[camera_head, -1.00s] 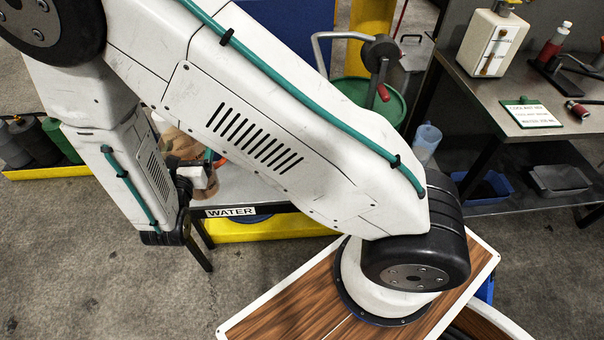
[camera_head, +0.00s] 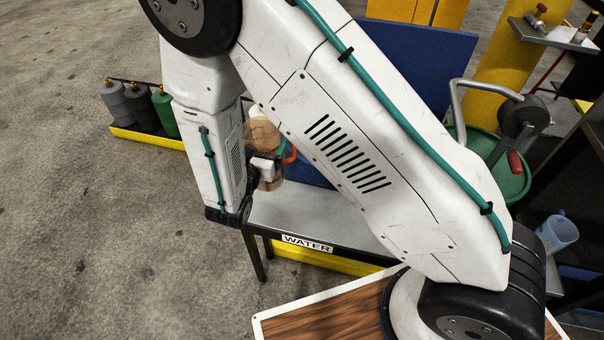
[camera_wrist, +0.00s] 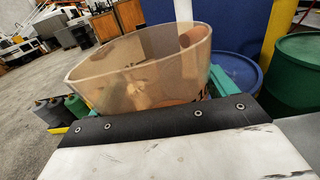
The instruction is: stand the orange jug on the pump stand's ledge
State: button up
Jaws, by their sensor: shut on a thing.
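The orange jug is a see-through, amber-brown vessel. In the head view the jug (camera_head: 263,132) hangs upright at my gripper (camera_head: 268,158), partly hidden by my wrist. In the wrist view the jug (camera_wrist: 135,75) fills the middle, with its open rim up; a teal finger of my gripper (camera_wrist: 155,92) shows on each side of it. My gripper is shut on the jug. A metal ledge (camera_head: 560,36) with a red-knobbed fitting is at the top right, well away from the jug; I cannot tell whether it is the pump stand's.
A grey table marked WATER (camera_head: 340,222) stands below and right of the jug. A green drum (camera_head: 512,185) with a crank and a clear bluish jug (camera_head: 558,234) are at right. Several bottles (camera_head: 138,108) sit in a yellow tray at left. Open floor lies at left.

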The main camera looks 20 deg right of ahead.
jog(key=f, duration=0.4)
jog(key=shift+d+f, duration=0.25)
jog(key=shift+d, duration=0.05)
jog(key=shift+f, duration=2.6)
jog(key=o, duration=1.7)
jog(key=shift+f, duration=0.15)
jog(key=shift+r, duration=0.2)
jog(key=v, duration=1.2)
jog(key=shift+a+f, duration=0.1)
